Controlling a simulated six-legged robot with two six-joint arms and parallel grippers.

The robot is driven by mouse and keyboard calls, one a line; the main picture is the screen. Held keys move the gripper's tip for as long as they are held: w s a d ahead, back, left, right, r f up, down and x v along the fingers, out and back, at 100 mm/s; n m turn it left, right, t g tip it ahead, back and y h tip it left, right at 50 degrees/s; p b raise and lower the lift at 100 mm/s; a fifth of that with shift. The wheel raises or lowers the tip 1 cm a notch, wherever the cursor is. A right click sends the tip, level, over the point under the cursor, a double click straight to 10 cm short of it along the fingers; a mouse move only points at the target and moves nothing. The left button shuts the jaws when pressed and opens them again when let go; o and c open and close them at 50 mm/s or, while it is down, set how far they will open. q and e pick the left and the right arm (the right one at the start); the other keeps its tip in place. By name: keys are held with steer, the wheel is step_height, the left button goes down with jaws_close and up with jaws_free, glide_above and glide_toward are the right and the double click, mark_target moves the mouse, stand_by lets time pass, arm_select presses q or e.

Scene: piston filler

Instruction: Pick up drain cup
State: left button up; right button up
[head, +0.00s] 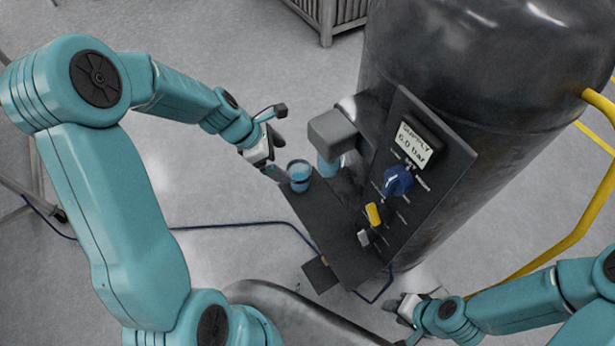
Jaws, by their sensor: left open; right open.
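A small blue translucent cup (300,177) stands on the far left end of the dark shelf (318,209) in front of the panel. A second bluish cup-like piece (328,165) sits just right of it, under the grey block-shaped head (333,133). I cannot tell from their looks which is the drain cup. My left gripper (279,162) is open, close to the left side of the first cup; whether it touches is unclear. My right gripper (407,322) is open and empty at the bottom, well away from the cups.
A dark panel (404,185) carries a pressure display (418,143), a blue knob (397,181) and a yellow switch (374,214). A large black tank (480,90) stands behind it. A yellow rail (560,245) runs at right. A blue hose (240,224) crosses the floor.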

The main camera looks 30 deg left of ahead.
mark_target(288, 167)
arm_select(q)
steer(key=f, duration=0.2)
steer(key=w+f, duration=0.1)
steer(key=f, duration=0.1)
steer(key=w+f+b, duration=0.1)
steer(key=f, duration=0.1)
steer(key=shift+d+f, duration=0.25)
steer(key=shift+d, duration=0.15)
steer(key=shift+d+f, duration=0.55)
steer(key=shift+d, duration=0.15)
steer(key=shift+w+d+f, duration=0.25)
steer(key=x, duration=0.3)
steer(key=b+x, duration=0.1)
steer(key=shift+w+a+f, duration=0.25)
steer(key=shift+f, duration=0.1)
steer(key=shift+w+d+f, duration=0.1)
steer(key=shift+w+d, duration=0.05)
steer(key=shift+d, duration=0.05)
steer(key=shift+w+a+f, duration=0.1)
steer(key=shift+a, duration=0.1)
steer(key=shift+c, duration=1.2)
steer(key=c, duration=0.5)
steer(key=shift+c, duration=1.4)
arm_select(e)
steer(key=shift+x, duration=1.1)
